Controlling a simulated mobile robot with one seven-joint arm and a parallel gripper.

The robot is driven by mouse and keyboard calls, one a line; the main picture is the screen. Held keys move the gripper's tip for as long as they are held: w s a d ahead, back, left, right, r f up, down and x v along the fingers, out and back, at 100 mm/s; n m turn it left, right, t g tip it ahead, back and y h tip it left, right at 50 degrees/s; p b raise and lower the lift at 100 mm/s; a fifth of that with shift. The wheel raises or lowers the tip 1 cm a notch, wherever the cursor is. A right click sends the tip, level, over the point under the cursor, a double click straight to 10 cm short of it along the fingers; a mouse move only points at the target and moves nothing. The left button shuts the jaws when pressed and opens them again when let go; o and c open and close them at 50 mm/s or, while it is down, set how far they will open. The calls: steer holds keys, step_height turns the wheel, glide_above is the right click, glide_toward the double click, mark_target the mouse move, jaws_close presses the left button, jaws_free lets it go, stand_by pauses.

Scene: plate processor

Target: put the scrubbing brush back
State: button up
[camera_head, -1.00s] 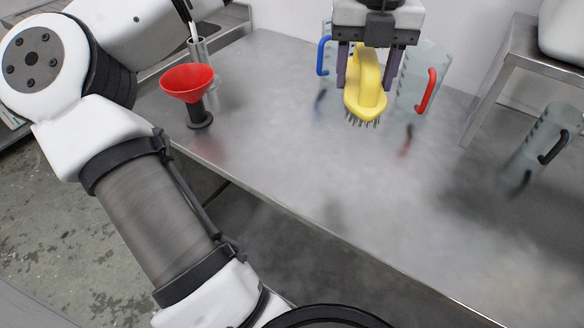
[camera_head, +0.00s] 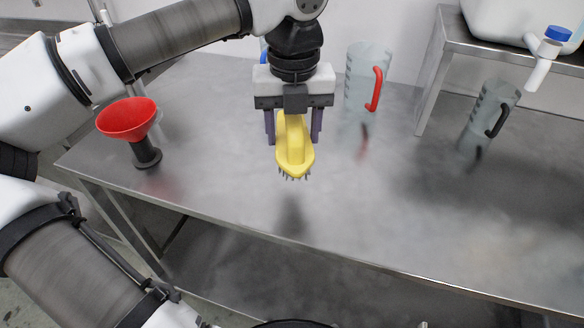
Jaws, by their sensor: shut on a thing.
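The yellow scrubbing brush (camera_head: 294,150) hangs in my gripper (camera_head: 294,136), its dark bristles pointing down. The two dark fingers stand on either side of it and are shut on it. The brush is held above the steel table (camera_head: 220,185), and a soft shadow lies on the table below it. The brush's far end is partly hidden by the gripper.
A red funnel (camera_head: 128,119) on a black stand is at the left. A clear jug with a red handle (camera_head: 376,90) stands behind right; one with a black handle (camera_head: 497,120) is farther right. A blue-handled jug is mostly hidden behind my gripper. A raised shelf (camera_head: 490,43) is at back right. The table's front middle is clear.

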step_height(320, 180, down, 10)
steer(key=shift+r+p, duration=0.15)
steer(key=shift+p, duration=0.2)
steer(key=shift+f+b, duration=0.2)
steer(key=shift+b, duration=0.1)
steer(key=o, duration=0.9)
steer(key=shift+r, duration=0.1)
steer(key=shift+o, duration=0.2)
steer(key=shift+r, duration=0.1)
